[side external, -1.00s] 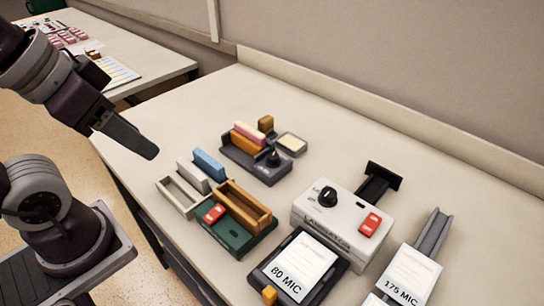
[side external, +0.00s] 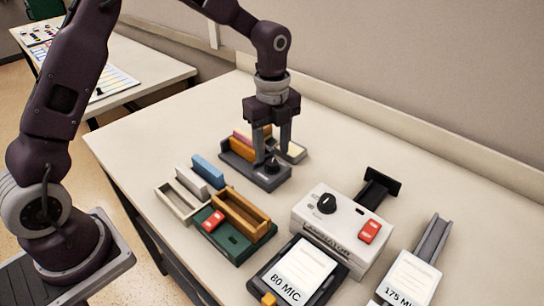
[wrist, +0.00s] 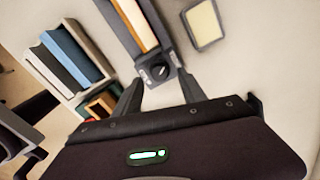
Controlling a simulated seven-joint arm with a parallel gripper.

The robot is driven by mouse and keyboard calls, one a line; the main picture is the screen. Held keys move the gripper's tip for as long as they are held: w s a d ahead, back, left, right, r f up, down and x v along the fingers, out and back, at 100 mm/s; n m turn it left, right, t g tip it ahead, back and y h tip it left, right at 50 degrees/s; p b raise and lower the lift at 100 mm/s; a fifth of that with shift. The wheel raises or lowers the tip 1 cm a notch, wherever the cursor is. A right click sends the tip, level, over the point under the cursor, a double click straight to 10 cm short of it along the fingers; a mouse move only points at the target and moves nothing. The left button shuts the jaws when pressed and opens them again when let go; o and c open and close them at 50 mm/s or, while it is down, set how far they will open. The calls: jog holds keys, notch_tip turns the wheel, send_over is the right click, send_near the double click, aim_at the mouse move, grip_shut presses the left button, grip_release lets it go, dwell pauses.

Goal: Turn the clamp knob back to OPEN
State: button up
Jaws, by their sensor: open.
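The clamp is a dark grey block (side external: 238,157) with pink and orange strips lying in its slot. Its black clamp knob (side external: 271,167) sits on the end nearest the camera and partly shows between my fingers. In the wrist view the round knob (wrist: 159,72) has a light pointer mark; its OPEN lettering is too small to read. My gripper (side external: 272,158) points down over the knob end, open, with one finger on each side. In the wrist view the fingers (wrist: 162,92) are apart and the knob is seen beyond them. Whether they touch it I cannot tell.
A pale pad in a grey frame (side external: 292,152) lies close to my right finger. A white laminator (side external: 345,225) with its own black knob stands to the right. Blue and white blocks (side external: 208,170) and a wooden tray on a green base (side external: 232,240) are in front.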

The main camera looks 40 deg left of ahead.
aim_at(272, 162)
notch_tip(272, 162, down, 3)
jog(key=shift+f, duration=0.15)
grip_shut()
jog(key=shift+n, duration=0.3)
jog(key=n, duration=1.2)
dwell(0.7)
grip_release()
